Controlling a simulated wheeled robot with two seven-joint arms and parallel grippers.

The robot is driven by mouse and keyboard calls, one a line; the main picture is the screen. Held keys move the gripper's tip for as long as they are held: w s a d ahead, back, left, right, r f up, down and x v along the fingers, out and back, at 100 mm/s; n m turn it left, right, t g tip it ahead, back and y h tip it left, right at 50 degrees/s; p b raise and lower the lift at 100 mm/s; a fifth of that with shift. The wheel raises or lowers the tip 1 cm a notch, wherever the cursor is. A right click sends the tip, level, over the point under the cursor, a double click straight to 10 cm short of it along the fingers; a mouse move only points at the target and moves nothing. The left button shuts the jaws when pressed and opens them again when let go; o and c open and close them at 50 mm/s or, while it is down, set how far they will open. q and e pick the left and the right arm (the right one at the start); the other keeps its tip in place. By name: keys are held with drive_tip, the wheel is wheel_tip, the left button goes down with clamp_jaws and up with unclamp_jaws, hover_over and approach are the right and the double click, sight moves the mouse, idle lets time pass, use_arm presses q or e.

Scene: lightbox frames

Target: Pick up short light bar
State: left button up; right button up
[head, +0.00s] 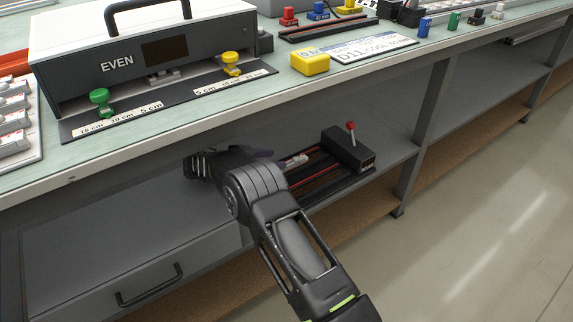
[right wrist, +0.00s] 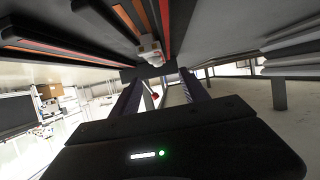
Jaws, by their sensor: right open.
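A short white light bar (head: 295,160) lies on the dark rail fixture (head: 318,178) on the shelf under the bench. In the right wrist view the light bar (right wrist: 150,47) shows beyond the fingertips, roughly between their lines. My right gripper (head: 268,154) points right toward the bar, just left of it, partly hidden by my own arm. In the right wrist view its two fingers (right wrist: 163,88) are spread, with nothing seen between them. I cannot tell the exact gap to the bar. My left gripper is not in view.
The fixture ends in a black box (head: 348,150) with a red-tipped lever (head: 351,128). The bench top edge (head: 130,173) overhangs the shelf. Above stand the EVEN machine (head: 140,60) and a yellow block (head: 310,62). The shelf left of my gripper is clear.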

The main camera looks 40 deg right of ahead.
sight(294, 158)
drive_tip(key=shift+b+x, duration=0.3)
drive_tip(key=shift+x, duration=1)
drive_tip(key=b+x, duration=0.1)
drive_tip(key=x, duration=0.4)
drive_tip(key=shift+s+d+f+b, duration=0.1)
drive_tip(key=shift+s+b, duration=0.1)
drive_tip(key=shift+b, duration=0.2)
clamp_jaws()
